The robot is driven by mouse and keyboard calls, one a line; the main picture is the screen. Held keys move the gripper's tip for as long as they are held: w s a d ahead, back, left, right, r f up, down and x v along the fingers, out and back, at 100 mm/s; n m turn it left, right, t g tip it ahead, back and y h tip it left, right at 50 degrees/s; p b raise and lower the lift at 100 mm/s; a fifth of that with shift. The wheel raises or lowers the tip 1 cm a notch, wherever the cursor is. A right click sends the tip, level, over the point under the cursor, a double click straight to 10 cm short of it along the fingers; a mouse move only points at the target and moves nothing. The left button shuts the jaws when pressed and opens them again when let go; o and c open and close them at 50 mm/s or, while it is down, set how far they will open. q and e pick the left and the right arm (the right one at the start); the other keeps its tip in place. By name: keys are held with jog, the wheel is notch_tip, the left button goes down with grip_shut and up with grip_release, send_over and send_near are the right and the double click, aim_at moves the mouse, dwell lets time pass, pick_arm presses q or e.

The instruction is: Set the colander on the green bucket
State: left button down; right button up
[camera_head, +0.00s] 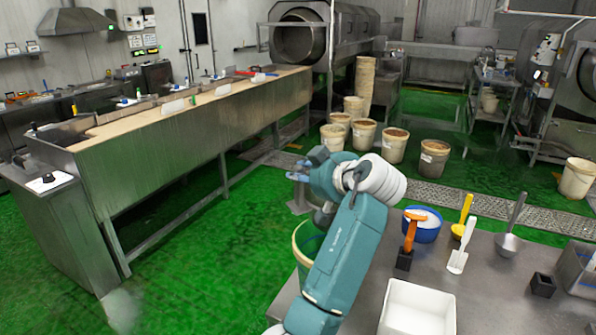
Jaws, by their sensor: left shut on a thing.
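The green bucket (300,262) stands at the table's left end, its right side hidden by my left arm. My left gripper (324,214) is just above the bucket's rim and points down, mostly hidden behind my own wrist. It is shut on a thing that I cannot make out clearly. No colander stands out elsewhere in view, so the held thing appears to be the colander. I cannot tell whether it touches the bucket. My right gripper is not in view.
A long steel trough (200,140) stands left.

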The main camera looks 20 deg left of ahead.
aim_at(304, 194)
pick_arm(q)
jog(key=shift+s+d+r, duration=0.1)
jog(key=shift+s+d, duration=0.05)
jog(key=shift+f+b, duration=0.65)
jog(key=shift+f, duration=0.15)
notch_tip(304, 194, down, 3)
jog(key=shift+r+b, duration=0.2)
jog(key=shift+b, duration=0.65)
jog(key=shift+f+b, duration=0.45)
jog(key=shift+f, duration=0.25)
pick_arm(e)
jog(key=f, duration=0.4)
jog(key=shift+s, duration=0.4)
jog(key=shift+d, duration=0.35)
